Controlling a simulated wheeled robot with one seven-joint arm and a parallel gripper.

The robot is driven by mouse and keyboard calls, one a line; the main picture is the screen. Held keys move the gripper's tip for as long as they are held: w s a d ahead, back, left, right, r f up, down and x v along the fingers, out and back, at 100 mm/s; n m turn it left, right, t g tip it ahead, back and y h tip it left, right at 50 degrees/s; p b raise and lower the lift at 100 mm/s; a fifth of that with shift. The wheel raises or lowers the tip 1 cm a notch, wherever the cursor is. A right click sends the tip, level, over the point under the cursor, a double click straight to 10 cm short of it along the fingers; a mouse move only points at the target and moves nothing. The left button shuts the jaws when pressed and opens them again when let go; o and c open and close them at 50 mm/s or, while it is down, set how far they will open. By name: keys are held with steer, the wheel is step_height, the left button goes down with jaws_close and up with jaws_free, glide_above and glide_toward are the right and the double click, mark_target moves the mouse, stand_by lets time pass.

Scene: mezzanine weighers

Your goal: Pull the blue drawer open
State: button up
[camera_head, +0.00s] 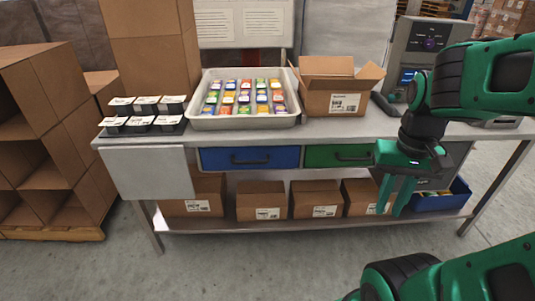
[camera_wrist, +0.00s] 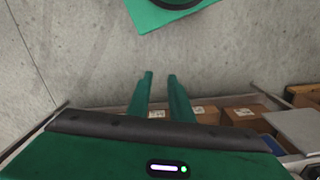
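The blue drawer (camera_head: 250,158) is under the worktop, left of the green drawer. Its front looks flush with the frame, so it appears shut. A dark bar handle (camera_head: 250,160) runs across its middle. My gripper (camera_head: 391,209) points down in front of the bench, right of the green drawer and well right of the blue one. Its two fingers are apart with nothing between them. They also show apart and empty in the wrist view (camera_wrist: 160,78). A small blue patch (camera_wrist: 272,144) at the right there may be the blue drawer; I cannot tell.
The green drawer (camera_head: 338,156) sits beside the blue one. A light grey panel (camera_head: 150,174) hangs at the bench's left end. The tray (camera_head: 243,122) and open carton (camera_head: 334,90) stand on top. Cartons (camera_head: 262,202) and a blue bin (camera_head: 443,201) fill the lower shelf. The floor in front is clear.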

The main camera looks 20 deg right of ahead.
mark_target(252, 163)
steer(key=w+a+f+n+t+y, duration=0.1)
steer(key=w+a+f+t+y, duration=0.15)
steer(key=w+a+f, duration=0.55)
steer(key=w+a+f+n+t+y, duration=0.1)
steer(key=w+a+f+y, duration=0.3)
steer(key=w, duration=0.8)
steer(key=w+a+f+n+t+y, duration=0.15)
steer(key=w+a+f, duration=0.25)
steer(key=w+f, duration=0.45)
steer(key=w+d+m+t, duration=0.3)
steer(key=w+m+t, duration=0.75)
steer(key=w, duration=0.25)
steer(key=shift+m+g, duration=0.3)
steer(key=shift+g, duration=0.15)
steer(key=x, duration=1)
steer(key=shift+r, duration=0.3)
